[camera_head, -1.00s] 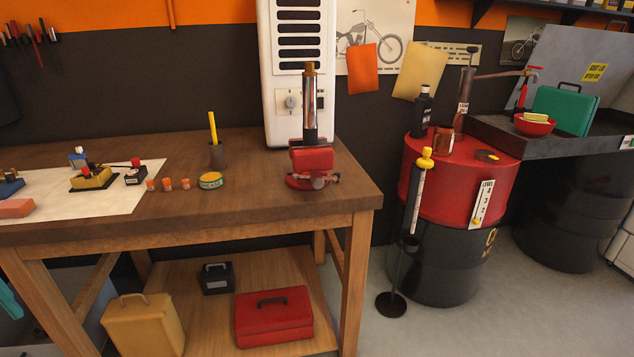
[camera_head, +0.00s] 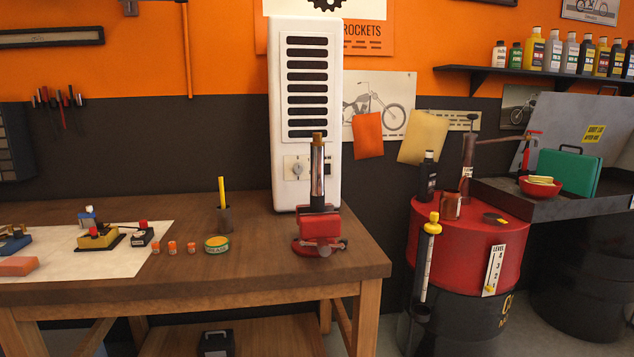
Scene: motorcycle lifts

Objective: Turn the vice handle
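The red vice (camera_head: 320,226) stands near the right front corner of the wooden workbench. Its grey handle (camera_head: 325,250) is low on the front, a short bar lying roughly level across the vice. A shiny upright cylinder with a brass-coloured top (camera_head: 317,172) rises from the vice jaws or just behind them; I cannot tell which. My gripper is not in view.
The workbench (camera_head: 270,275) has a cup with a yellow stick (camera_head: 224,217), a round tin (camera_head: 216,244) and small orange-topped pots left of the vice. A white cabinet (camera_head: 306,110) stands behind it. A red-topped drum (camera_head: 465,235) stands to the right.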

